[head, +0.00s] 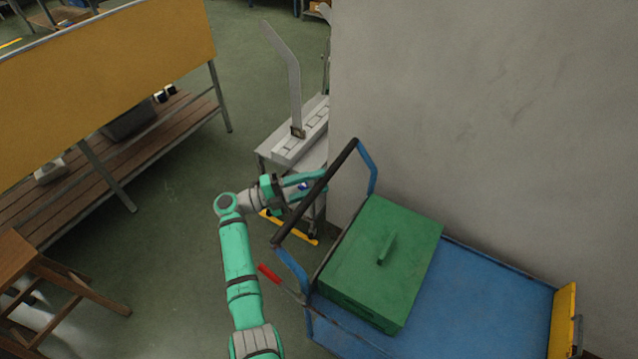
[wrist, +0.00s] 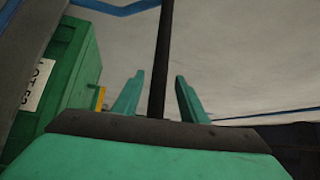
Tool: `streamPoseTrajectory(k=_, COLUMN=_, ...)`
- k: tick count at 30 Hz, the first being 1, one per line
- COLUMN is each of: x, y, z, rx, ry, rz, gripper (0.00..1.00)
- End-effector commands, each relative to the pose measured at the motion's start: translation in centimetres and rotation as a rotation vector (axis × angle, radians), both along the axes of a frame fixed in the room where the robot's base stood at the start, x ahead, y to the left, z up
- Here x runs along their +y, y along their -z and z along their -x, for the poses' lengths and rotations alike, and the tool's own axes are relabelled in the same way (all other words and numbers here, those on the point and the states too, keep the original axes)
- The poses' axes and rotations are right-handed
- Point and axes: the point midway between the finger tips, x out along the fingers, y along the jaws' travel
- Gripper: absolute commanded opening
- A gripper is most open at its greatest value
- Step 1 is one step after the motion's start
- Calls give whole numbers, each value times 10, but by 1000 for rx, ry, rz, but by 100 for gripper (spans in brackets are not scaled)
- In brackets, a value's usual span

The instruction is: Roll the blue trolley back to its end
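The blue trolley (head: 475,305) stands along the grey wall, with its upright handle at the left end. The handle has a black grip bar (head: 342,160), which also shows in the wrist view (wrist: 160,65). My gripper (head: 318,186) is at the middle of that bar. In the wrist view the bar runs between the two teal fingers (wrist: 158,98), with a gap on each side, so the gripper is open around it. A green lidded box (head: 385,255) sits on the trolley deck beside the handle; its labelled side shows in the wrist view (wrist: 62,80).
A red-handled lever (head: 268,272) sticks out at the trolley's near left corner. A yellow panel (head: 564,320) stands at its right end. A grey bench (head: 290,150) stands behind the handle. Green floor (head: 170,260) is clear to the left, up to a slatted rack (head: 90,185) and wooden stool (head: 35,265).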

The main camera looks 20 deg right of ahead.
Motion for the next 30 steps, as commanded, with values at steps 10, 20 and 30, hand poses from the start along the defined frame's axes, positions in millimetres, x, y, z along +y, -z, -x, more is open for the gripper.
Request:
streamPoseTrajectory(k=10, x=2, y=0, z=2, rx=-2, ry=9, rz=-1, gripper=39)
streamPoseTrajectory(k=20, x=58, y=7, z=-2, rx=-1, ry=6, rz=0, gripper=39)
streamPoseTrajectory(k=30, x=101, y=14, z=-4, rx=-1, ry=4, rz=0, gripper=39)
